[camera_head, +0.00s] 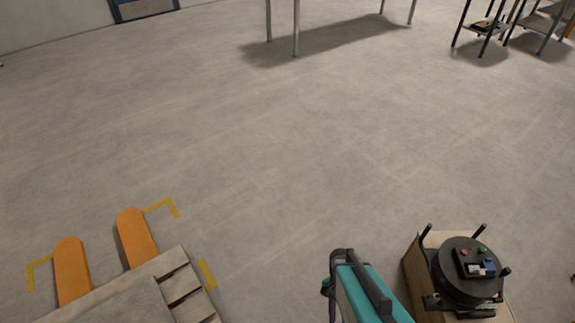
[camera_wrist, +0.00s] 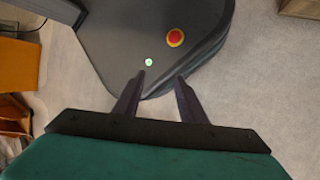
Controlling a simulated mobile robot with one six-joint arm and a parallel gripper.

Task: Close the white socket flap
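A black round device (camera_head: 459,288) stands on a wooden box at the lower right of the head view. Its raised panel (camera_head: 466,262) carries a red and a green button and a small blue part. A small white piece (camera_head: 478,271) at the panel's front looks like the socket flap; it is too small to tell how far it stands open. My gripper (camera_wrist: 161,75) shows in the wrist view with its two dark fingers apart and nothing between them. The flap is not in the wrist view. My teal and black arm shows left of the box in the head view, apart from the device.
The wooden box (camera_head: 416,274) has black posts at its corners around the device. A pallet (camera_head: 180,284) with orange rounded pieces (camera_head: 137,237) lies at the lower left. Metal racks (camera_head: 490,24) stand at the back right. The floor between is clear.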

